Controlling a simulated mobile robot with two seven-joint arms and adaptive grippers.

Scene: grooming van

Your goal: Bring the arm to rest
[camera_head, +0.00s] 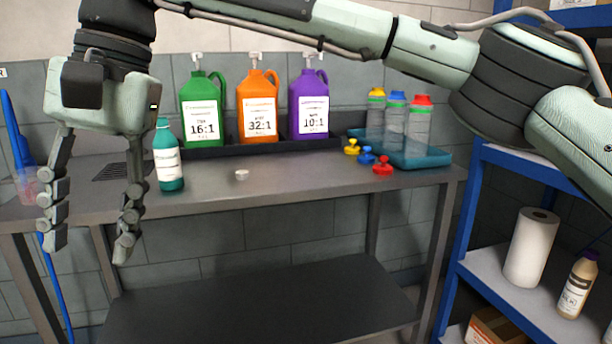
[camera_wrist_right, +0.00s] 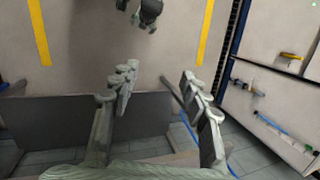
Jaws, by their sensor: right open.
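My right arm (camera_head: 432,50) comes in from the right and stretches across the top of the head view. Its gripper (camera_head: 88,248) hangs fingers down at the far left, in front of the bench. The fingers are apart with nothing between them. In the right wrist view the same gripper (camera_wrist_right: 158,85) is open and empty. My left gripper is not seen in the head view. A teal bottle (camera_head: 168,160) stands on the steel bench (camera_head: 270,185), just right of the gripper. A small white cap (camera_head: 241,175) lies on the bench, apart from the gripper.
Green (camera_head: 203,110), orange (camera_head: 257,108) and purple (camera_head: 308,105) jugs stand at the back of the bench. A teal tray (camera_head: 432,160) holds clear bottles, with coloured caps (camera_head: 383,166) beside it. Blue shelving (camera_head: 490,215) with a paper roll (camera_head: 531,247) stands right. The bench's lower shelf (camera_head: 265,305) is bare.

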